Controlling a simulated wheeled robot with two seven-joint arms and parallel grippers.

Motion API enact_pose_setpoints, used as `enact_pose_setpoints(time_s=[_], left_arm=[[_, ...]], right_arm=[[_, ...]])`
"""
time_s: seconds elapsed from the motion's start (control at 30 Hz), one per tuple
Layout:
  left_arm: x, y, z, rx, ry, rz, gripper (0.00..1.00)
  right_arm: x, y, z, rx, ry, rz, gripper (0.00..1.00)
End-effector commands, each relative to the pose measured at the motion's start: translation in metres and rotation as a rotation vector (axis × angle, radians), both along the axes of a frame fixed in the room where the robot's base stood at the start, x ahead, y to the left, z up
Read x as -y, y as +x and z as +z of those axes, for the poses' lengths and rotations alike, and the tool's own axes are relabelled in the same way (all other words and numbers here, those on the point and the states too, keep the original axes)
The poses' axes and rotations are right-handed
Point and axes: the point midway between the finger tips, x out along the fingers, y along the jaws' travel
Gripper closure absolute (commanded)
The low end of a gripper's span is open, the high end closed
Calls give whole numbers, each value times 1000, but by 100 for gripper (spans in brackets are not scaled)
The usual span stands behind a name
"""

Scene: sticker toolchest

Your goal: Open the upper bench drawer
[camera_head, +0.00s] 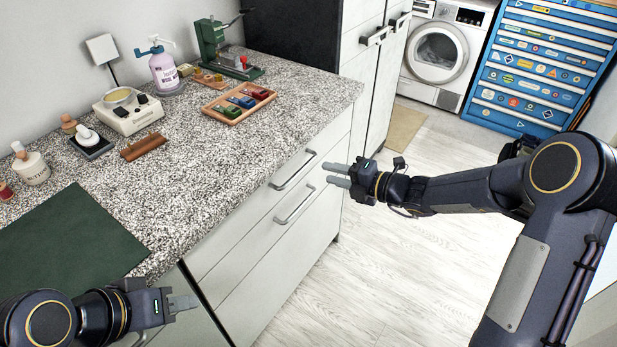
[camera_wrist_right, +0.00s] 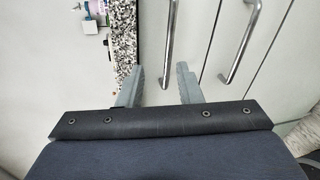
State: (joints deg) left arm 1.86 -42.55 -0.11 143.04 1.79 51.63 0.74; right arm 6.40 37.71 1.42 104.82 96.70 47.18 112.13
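The upper bench drawer (camera_head: 243,222) has a pale front and is shut under the speckled countertop. Its metal bar handle (camera_head: 293,170) also shows in the right wrist view (camera_wrist_right: 170,35). My right gripper (camera_head: 328,174) is open and empty in front of the drawers, near the handle's far end. In the right wrist view, that handle lines up with the gap between the fingers (camera_wrist_right: 160,82); I see no contact. My left gripper (camera_head: 183,303) is low at the left, by the bench's front edge, apart from the drawer; its finger gap is unclear.
A lower drawer handle (camera_head: 295,205) sits just below, also in the wrist view (camera_wrist_right: 243,40). The countertop (camera_head: 200,175) holds a wooden tray (camera_head: 213,108), a bottle (camera_head: 163,70), a green press (camera_head: 212,45) and a green mat (camera_head: 70,243). The floor (camera_head: 390,270) before the drawers is clear.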

Motion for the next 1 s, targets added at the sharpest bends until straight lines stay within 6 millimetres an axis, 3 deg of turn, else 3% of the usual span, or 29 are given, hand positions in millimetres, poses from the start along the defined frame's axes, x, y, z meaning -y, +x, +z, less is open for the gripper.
enact_pose_setpoints(time_s=[0.1,0.6,1.0], left_arm=[[0,0,-4,0,0,0,64],[0,0,-8,0,0,0,64],[0,0,-9,0,0,0,64]], right_arm=[[-3,12,-19,-98,77,-56,68],[-56,52,-34,-114,90,-64,68],[-62,58,-35,-113,89,-65,68]])
